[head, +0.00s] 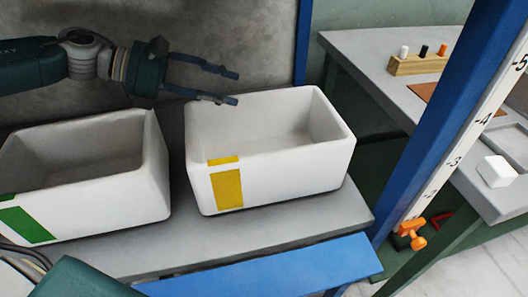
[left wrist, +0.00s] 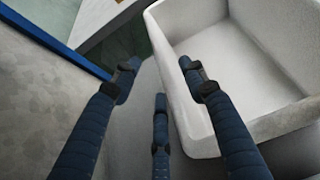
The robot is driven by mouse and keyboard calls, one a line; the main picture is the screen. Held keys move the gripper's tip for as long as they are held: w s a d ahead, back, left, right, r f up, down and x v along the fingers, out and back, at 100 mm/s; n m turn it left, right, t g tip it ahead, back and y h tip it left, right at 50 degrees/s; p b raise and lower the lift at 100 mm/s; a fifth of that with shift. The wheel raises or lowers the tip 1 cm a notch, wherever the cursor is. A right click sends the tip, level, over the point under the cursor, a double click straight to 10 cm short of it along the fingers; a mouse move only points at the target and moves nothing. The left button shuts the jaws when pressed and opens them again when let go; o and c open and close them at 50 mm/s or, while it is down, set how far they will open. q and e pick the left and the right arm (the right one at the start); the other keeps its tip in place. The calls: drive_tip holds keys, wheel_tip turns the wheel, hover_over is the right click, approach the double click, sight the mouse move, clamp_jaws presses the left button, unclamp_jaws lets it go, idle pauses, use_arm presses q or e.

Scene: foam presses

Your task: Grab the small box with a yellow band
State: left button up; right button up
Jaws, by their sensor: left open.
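A white open-topped box with a yellow band (head: 272,168) stands upright on a grey bench in the head view. The yellow band runs down its front near the left corner and over the rim. It looks empty. My left gripper (head: 236,88) is open and empty, above the box's back left rim. In the left wrist view the box (left wrist: 185,110) fills the right side. There, one finger of my left gripper (left wrist: 160,85) overlaps the box's wall and the other fingers appear outside it. I cannot tell whether any finger touches. My right gripper is not in view.
A similar white box with a green band (head: 110,195) stands to the left on the grey bench (head: 250,237). A blue post (head: 440,110) rises at the right. Behind it, a side table (head: 365,50) holds a wooden block with pegs (head: 415,66). A white cube (head: 496,171) lies farther right.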

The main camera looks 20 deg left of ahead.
sight(244, 97)
use_arm(q)
drive_tip(key=b+x, duration=0.1)
drive_tip(key=x, duration=0.3)
drive_tip(key=shift+d+f, duration=0.2)
drive_tip(key=shift+f, duration=0.05)
drive_tip(key=shift+w+d, duration=0.25)
drive_tip(key=shift+d, duration=0.05)
clamp_jaws()
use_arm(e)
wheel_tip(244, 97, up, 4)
